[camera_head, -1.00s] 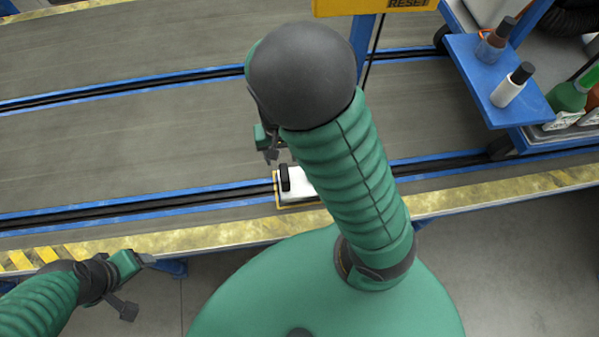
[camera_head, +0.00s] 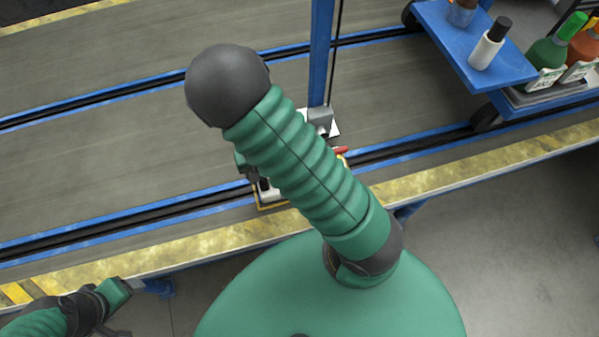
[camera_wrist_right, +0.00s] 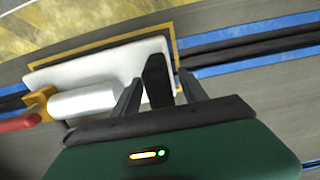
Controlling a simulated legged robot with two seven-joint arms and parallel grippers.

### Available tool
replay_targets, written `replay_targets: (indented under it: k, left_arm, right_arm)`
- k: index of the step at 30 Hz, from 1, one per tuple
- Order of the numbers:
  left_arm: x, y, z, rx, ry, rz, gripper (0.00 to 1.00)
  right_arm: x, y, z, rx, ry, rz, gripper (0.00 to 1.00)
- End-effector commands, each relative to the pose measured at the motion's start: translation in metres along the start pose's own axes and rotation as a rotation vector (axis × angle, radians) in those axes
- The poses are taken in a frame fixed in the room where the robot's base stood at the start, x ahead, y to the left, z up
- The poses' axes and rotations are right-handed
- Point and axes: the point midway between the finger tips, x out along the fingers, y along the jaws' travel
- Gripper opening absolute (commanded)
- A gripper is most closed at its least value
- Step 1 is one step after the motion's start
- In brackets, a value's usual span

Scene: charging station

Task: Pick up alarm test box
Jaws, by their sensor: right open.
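The alarm test box is a white box (camera_wrist_right: 90,69) with an upright black handle (camera_wrist_right: 157,78), a silver cylinder (camera_wrist_right: 85,101) and a red lever (camera_wrist_right: 18,122). It sits inside a yellow outline. In the head view the box (camera_head: 268,194) is mostly hidden behind my right arm. My right gripper (camera_wrist_right: 162,92) is open, its two fingers on either side of the black handle; I cannot tell whether they touch it. My left gripper (camera_head: 132,286) hangs near the striped front edge, away from the box; its jaws are too small to read.
A blue post (camera_head: 320,50) stands behind the box on a pale base. A blue cart shelf (camera_head: 470,55) with bottles is at the upper right. The yellow front edge (camera_head: 150,252) and blue-edged rails run across. Grey deck on the left is clear.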

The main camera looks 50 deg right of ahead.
Motion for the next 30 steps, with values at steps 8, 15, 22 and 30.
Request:
replay_targets:
  k: [8,15,22,30]
  left_arm:
    - [-0.0005,-0.0001,-0.0002,0.000,0.000,0.000,0.71]
    - [-0.0005,-0.0001,-0.0001,0.000,0.000,0.000,0.71]
    - [-0.0004,0.0000,-0.0001,0.000,0.000,0.000,0.71]
    - [-0.0004,-0.0001,-0.0001,0.000,0.000,0.000,0.71]
  right_arm:
    - [-0.0005,-0.0001,-0.0001,0.000,-0.001,0.000,0.22]
    - [-0.0006,-0.0001,-0.0001,0.000,0.000,0.000,0.00]
    - [-0.0005,0.0001,-0.0003,0.000,0.000,0.001,0.00]
    - [-0.0005,0.0003,-0.0005,0.001,0.000,0.001,0.00]
